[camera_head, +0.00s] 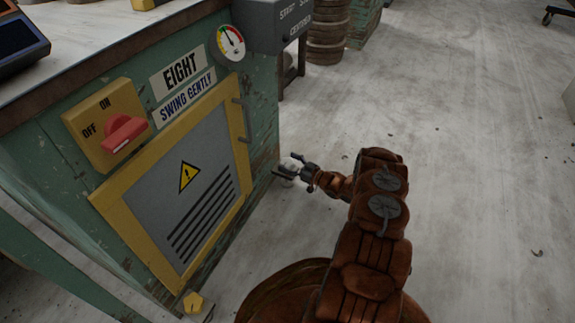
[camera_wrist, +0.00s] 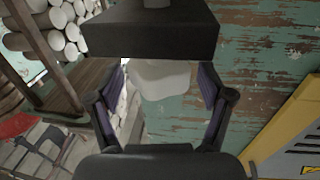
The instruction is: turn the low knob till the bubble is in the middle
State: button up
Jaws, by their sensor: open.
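My gripper (camera_head: 284,171) is open beside the right-hand corner of the green cabinet (camera_head: 262,110). In the wrist view its two fingers (camera_wrist: 163,76) stand apart on either side of a pale, rounded white piece (camera_wrist: 165,84). This piece also shows at the gripper in the head view (camera_head: 291,163). A dark block hides its upper part, and I cannot tell whether the fingers touch it or whether it is the low knob. A small yellow knob-like piece (camera_head: 193,303) shows low at the cabinet's foot. I see no bubble or level in either view.
The cabinet front carries a red switch (camera_head: 124,132) on a yellow plate, a dial gauge (camera_head: 231,42) and a yellow-framed panel (camera_head: 180,187). A grey box (camera_head: 272,24) sits at its upper corner. Round stacked pieces (camera_head: 327,30) stand behind. The floor (camera_head: 470,150) on the right is mostly clear.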

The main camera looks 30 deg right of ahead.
jog(key=shift+w+a, duration=0.15)
jog(key=shift+w, duration=0.2)
jog(key=shift+c, duration=0.2)
jog(key=c, duration=1.1)
jog(key=shift+r, duration=0.1)
jog(key=shift+c, duration=0.2)
